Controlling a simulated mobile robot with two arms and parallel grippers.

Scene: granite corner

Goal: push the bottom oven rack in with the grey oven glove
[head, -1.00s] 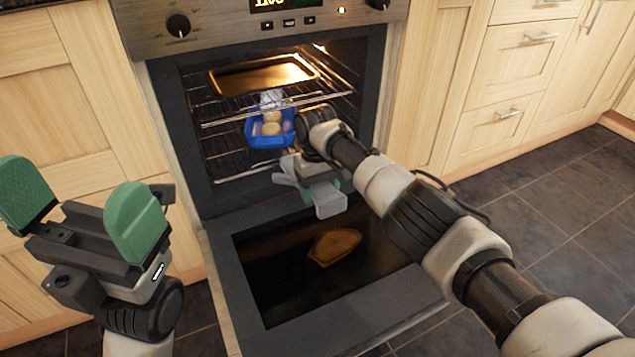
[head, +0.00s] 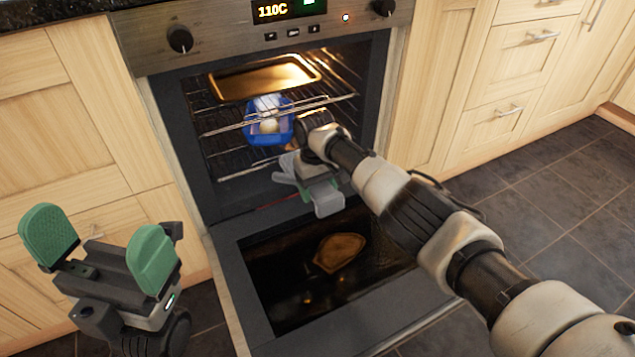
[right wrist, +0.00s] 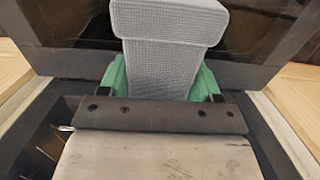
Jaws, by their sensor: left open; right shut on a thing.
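The bottom oven rack (head: 232,175) is in the open oven, with a blue container (head: 262,137) holding pale round things on it. The container is now partly behind the upper rack's front bar. My right gripper (head: 313,186) is shut on the grey oven glove (head: 328,203). It is at the oven mouth, just right of the bottom rack's visible front; my arm hides the rack's right part, and I cannot tell if the glove touches it. The glove also shows in the right wrist view (right wrist: 165,62) between green fingers. My left gripper (head: 100,243) is open and empty, left of the oven door.
A shallow baking tray (head: 262,78) sits on the upper rack (head: 225,127). The oven door (head: 235,285) is folded down below the opening; a brown patch shows in its dark glass, apparently a reflection. Wooden cupboards flank the oven. Tiled floor is clear at right.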

